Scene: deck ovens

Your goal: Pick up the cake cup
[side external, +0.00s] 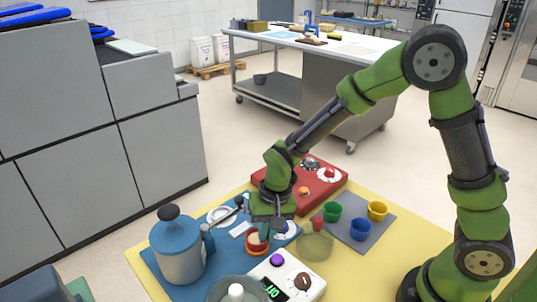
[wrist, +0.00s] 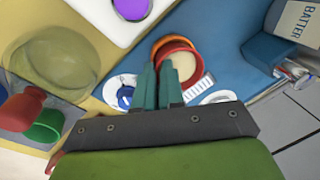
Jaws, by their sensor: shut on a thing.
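A red-orange cup (side external: 256,246), which I take for the cake cup, is on the blue mat in the side view. In the wrist view the cup (wrist: 184,62) shows its round rim and paler inside. My gripper (side external: 264,234) points down at it, with its teal fingers (wrist: 160,66) close together over the near part of the rim. They are shut on the cup's wall. The fingers hide part of the cup, and I cannot tell whether its base touches the mat.
A blue-grey canister (side external: 177,250) stands left of the cup. A white box with a purple knob (side external: 277,259) is close in front. A translucent bowl (side external: 315,245) is to the right. Green (side external: 333,212), yellow (side external: 377,211) and blue (side external: 360,229) cups are on a grey mat. A red box (side external: 320,180) is behind.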

